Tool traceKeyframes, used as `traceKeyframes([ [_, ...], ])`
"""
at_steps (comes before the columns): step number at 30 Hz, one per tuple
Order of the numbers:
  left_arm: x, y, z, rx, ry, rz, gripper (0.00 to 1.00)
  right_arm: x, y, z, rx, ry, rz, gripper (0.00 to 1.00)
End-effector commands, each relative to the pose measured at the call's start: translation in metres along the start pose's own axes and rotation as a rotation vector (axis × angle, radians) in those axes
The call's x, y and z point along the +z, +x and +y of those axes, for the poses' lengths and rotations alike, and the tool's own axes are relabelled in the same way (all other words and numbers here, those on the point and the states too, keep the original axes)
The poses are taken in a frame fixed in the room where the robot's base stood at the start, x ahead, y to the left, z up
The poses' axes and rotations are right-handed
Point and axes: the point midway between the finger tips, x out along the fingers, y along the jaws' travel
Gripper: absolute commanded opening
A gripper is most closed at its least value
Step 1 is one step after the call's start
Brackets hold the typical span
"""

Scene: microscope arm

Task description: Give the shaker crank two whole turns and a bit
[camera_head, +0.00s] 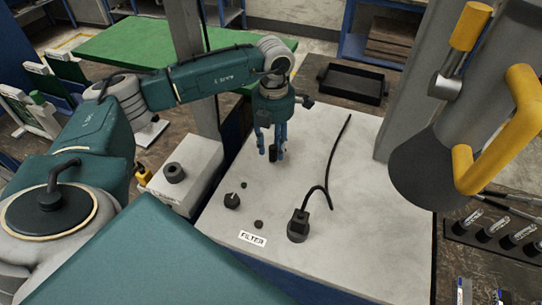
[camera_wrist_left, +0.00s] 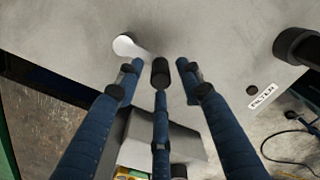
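The shaker crank shows in the left wrist view as a pale arm (camera_wrist_left: 136,47) with a rounded end, lying flat on the light worktop, with an upright black handle knob (camera_wrist_left: 160,72) at its other end. In the head view the dark knob (camera_head: 273,155) shows between the fingertips, and the pale arm is hard to make out. My left gripper (camera_head: 272,150) points down over the knob. Its blue fingers (camera_wrist_left: 158,75) stand around the knob, with visible gaps at the left and right. It looks open. My right gripper is in neither view.
A FILTER label (camera_head: 252,238), a dark knob (camera_head: 232,201) and a black plug with a cable (camera_head: 299,224) are on the worktop. A pale box (camera_head: 188,178) stands left of it. A large grey device with yellow handles (camera_head: 440,165) looms at right. A black tray (camera_head: 350,84) lies behind.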

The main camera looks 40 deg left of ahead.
Motion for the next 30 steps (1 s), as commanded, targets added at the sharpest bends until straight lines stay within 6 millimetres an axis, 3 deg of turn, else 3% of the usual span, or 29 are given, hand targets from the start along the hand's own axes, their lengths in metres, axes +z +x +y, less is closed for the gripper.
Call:
traceKeyframes([
  [18,0.000,-0.066,0.000,0.001,0.000,-0.002,0.38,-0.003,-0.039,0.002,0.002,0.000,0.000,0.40],
  [30,0.000,-0.071,0.000,0.000,0.004,0.000,0.38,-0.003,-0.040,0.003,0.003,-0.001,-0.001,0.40],
])
